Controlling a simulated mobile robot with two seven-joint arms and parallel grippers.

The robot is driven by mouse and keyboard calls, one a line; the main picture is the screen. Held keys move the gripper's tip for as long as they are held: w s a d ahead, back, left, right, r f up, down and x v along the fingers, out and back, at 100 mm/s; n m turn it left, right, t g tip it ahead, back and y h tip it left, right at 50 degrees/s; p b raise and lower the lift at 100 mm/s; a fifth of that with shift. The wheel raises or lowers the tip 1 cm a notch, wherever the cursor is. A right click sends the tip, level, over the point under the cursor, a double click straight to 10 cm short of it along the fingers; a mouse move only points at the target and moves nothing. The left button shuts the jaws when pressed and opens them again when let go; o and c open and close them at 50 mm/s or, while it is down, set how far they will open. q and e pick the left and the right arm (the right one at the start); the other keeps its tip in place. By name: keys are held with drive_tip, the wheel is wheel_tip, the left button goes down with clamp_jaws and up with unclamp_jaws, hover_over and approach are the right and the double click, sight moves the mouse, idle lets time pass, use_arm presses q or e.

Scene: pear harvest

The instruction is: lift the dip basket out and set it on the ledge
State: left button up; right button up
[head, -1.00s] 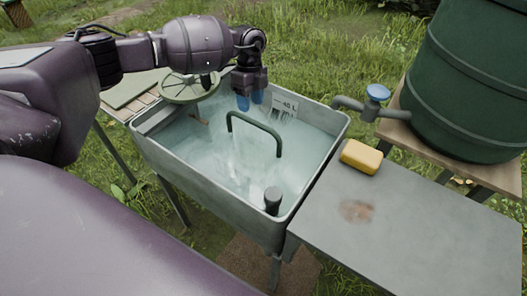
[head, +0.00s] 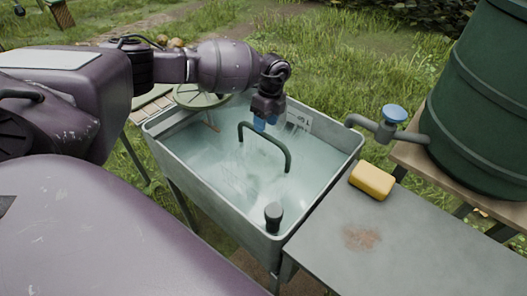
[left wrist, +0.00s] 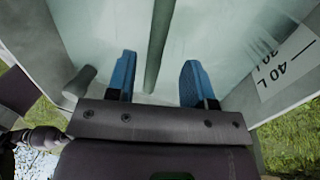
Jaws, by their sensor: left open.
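The dip basket shows only as its dark green arched handle (head: 265,138), standing out of cloudy water in the grey metal sink (head: 215,197). The basket's body is hidden under the water. My left gripper (head: 265,123) is open, with blue fingertips pointing down over the far part of the sink, by the handle. In the left wrist view, the handle bar (left wrist: 158,45) runs between the two spread fingers (left wrist: 156,75), with nothing gripped. A flat grey surface (head: 420,235) adjoins the sink on the right; I cannot tell if it is the ledge. My right gripper is out of view.
A yellow sponge-like block (head: 372,181) lies on the grey surface near the sink. A tap with a blue knob (head: 396,113) juts from the green barrel (head: 485,100). A dark upright plug (head: 273,216) stands in the near sink corner. The grey surface's middle is clear.

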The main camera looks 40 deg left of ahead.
sight(263, 135)
use_arm(q)
drive_tip(key=f, duration=0.2)
drive_tip(key=s+f+b, duration=0.1)
drive_tip(key=f, duration=0.1)
drive_tip(key=shift+s+f, duration=0.15)
drive_tip(key=shift+f, duration=0.2)
drive_tip(key=shift+r, duration=0.1)
clamp_jaws()
